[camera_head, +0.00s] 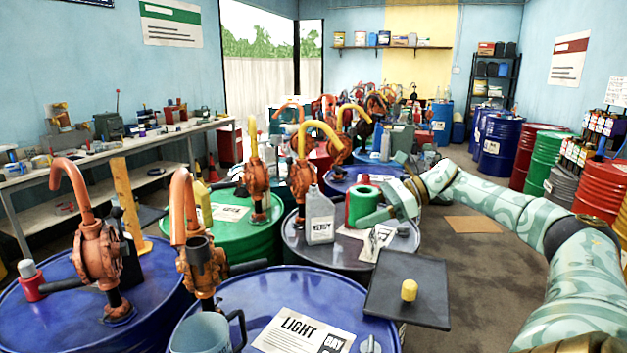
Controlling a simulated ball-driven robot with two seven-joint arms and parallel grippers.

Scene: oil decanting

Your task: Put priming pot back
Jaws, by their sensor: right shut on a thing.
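My right gripper (388,206) reaches in from the right over the grey drum (330,252) in the middle. It is shut on a bright green pot (361,207), which I take to be the priming pot. The pot looks upright, with its open top showing. It is low over the drum lid; I cannot tell whether its base touches the lid. The gripper's far finger is hidden. My left gripper is not in view.
A grey jug (320,217) stands left of the pot. A black tray (427,289) with a yellow knob is at the front right. Orange pumps (303,178) rise from the drums. A blue drum (250,300) marked LIGHT is in front. Open floor (500,270) lies right.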

